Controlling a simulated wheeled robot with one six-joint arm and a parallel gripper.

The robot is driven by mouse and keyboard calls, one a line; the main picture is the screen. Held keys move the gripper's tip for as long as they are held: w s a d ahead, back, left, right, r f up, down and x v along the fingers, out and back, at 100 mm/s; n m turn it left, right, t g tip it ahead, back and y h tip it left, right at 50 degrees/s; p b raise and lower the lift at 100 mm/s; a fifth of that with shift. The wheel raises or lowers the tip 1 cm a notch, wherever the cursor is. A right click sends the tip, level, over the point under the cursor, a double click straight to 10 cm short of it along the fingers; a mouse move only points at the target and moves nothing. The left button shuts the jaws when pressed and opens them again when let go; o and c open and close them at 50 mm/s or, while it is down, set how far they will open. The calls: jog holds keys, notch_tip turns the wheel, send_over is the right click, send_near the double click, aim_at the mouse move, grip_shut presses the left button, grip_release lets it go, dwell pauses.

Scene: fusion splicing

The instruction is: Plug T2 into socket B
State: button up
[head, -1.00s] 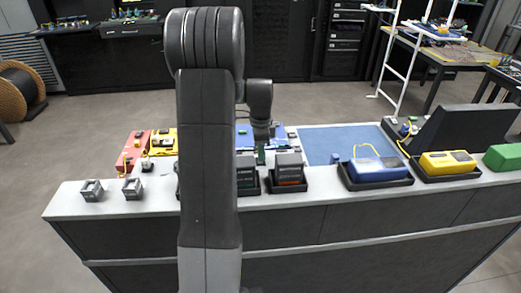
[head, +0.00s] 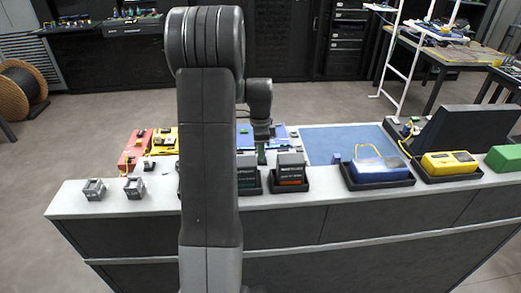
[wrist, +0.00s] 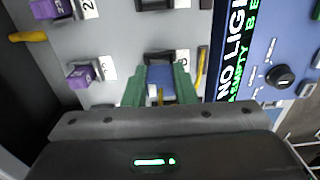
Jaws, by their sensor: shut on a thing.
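My gripper (wrist: 160,90) has green fingers, shut on a blue plug (wrist: 159,74) with a bit of yellow below it. No label on this plug is readable. The plug is at or just in front of a dark-framed socket (wrist: 168,55) on the grey panel; I cannot tell whether it is inserted. The socket's letter is partly hidden. In the head view, my gripper (head: 262,155) is small, low over the bench behind the dark boxes, and its plug cannot be made out.
Purple plugs (wrist: 82,75) sit at the panel's left, one by a label "2". A display (wrist: 236,50) reads "NO LIGHT" and "A EMPTY", beside a black knob (wrist: 280,77). A blue case (head: 380,170) and yellow case (head: 449,162) stand right on the bench.

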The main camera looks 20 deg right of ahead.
jog(key=shift+f+b, duration=0.35)
jog(key=shift+f, duration=0.2)
dwell(0.4)
jog(key=o, duration=1)
jog(key=shift+o, duration=0.2)
jog(key=shift+r, duration=0.1)
notch_tip(320, 180, up, 14)
notch_tip(320, 180, down, 14)
jog(key=shift+r, duration=0.2)
